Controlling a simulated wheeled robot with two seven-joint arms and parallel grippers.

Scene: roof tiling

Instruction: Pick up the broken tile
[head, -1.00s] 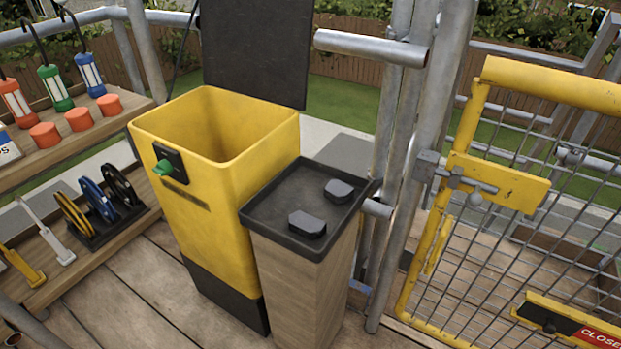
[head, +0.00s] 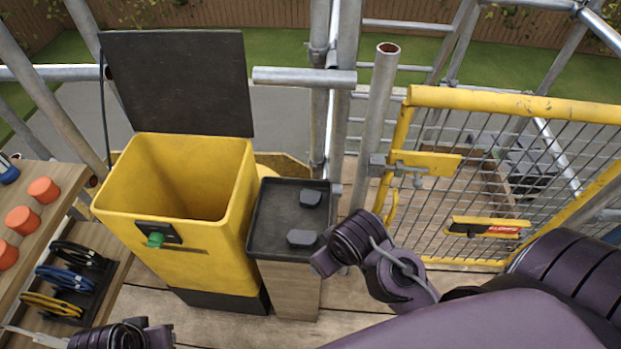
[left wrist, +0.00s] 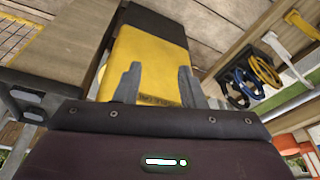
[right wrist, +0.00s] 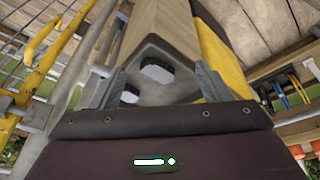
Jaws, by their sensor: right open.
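I cannot make out a broken tile for certain in any view. Two small dark grey blocks, one nearer (head: 302,238) and one farther (head: 311,197), lie on the black tray top (head: 275,228) of a wooden stand. My right gripper (right wrist: 160,85) is open and empty, facing this tray; in the head view its arm reaches in from the right, beside the stand. My left gripper (left wrist: 158,82) has its fingers apart with nothing between them, facing the yellow bin (left wrist: 150,65). In the head view only part of my left arm shows at the bottom left.
The tall yellow bin (head: 185,255) stands open left of the stand, its dark lid (head: 180,85) raised. A shelf (head: 40,180) with orange caps and cable coils is at the left. A yellow mesh gate (head: 470,97) and scaffold poles (head: 377,120) are at the right and behind.

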